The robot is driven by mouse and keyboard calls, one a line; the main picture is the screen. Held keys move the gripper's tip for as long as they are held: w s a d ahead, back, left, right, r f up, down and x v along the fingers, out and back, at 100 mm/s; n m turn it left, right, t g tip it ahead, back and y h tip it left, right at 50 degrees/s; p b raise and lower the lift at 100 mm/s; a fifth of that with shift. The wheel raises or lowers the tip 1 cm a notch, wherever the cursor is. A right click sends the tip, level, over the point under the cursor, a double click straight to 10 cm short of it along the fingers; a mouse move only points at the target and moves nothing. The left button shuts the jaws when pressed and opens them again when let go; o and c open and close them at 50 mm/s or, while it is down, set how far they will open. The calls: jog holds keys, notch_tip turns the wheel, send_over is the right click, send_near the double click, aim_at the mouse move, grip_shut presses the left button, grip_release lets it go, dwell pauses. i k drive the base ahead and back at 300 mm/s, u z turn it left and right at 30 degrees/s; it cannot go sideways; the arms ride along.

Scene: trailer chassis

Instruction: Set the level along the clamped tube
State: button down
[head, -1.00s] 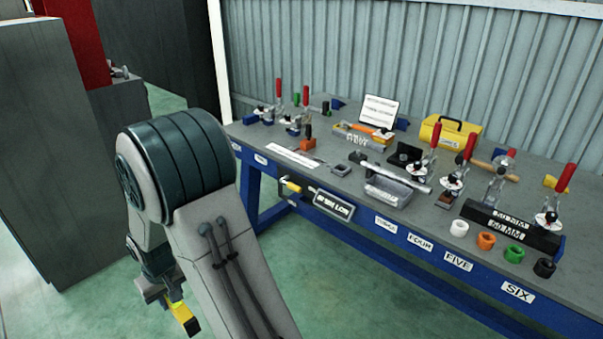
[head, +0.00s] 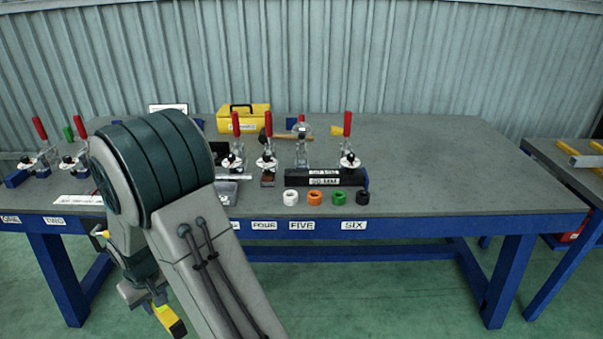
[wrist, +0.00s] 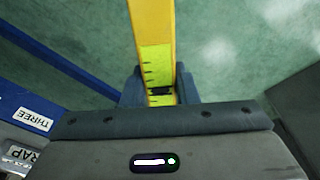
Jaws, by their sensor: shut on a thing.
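My gripper (head: 150,298) hangs low at the left, in front of the blue bench and below its top. It is shut on a yellow level (head: 171,321). In the wrist view the level (wrist: 153,30) runs away from between the fingers (wrist: 160,90), with a lime scale face and dark marks, above the green floor. Grey square tubing (head: 588,160) lies among yellow bars on a second bench at the right edge; I cannot tell whether it is clamped. My arm hides part of the blue bench.
The blue bench (head: 440,195) carries red-handled clamps (head: 236,140), a yellow toolbox (head: 243,118), a black block (head: 325,177) and coloured rings (head: 315,197). Its right part is clear. A narrow floor gap separates it from the second bench (head: 560,165).

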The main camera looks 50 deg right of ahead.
aim_at(310, 172)
jog(key=z, duration=1.4)
